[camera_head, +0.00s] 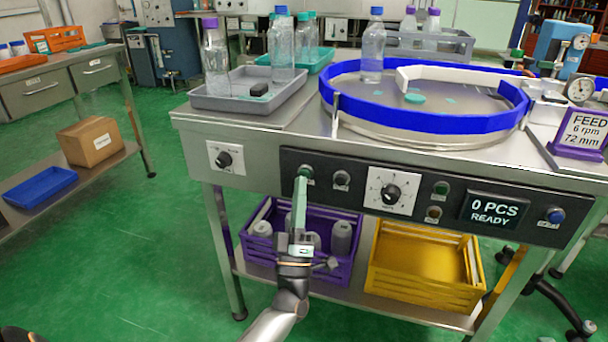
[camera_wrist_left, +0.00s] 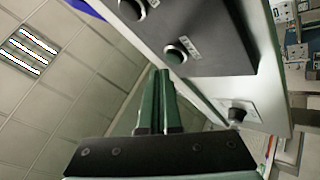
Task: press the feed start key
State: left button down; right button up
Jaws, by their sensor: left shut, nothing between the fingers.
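The dark control panel (camera_head: 420,200) runs along the front of the steel machine table. My right gripper is out of view.
A display (camera_head: 494,208) reads "0 PCS READY". A selector dial (camera_head: 390,192) sits mid-panel. Above are a blue-rimmed turntable (camera_head: 430,122) and a grey tray (camera_head: 225,103) with bottles. A purple crate (camera_head: 262,262) and yellow crate (camera_head: 425,285) stand on the shelf below.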

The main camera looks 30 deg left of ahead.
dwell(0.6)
pick_arm(q)
jog(key=shift+w+a, duration=0.1)
jog(key=shift+w, duration=0.3)
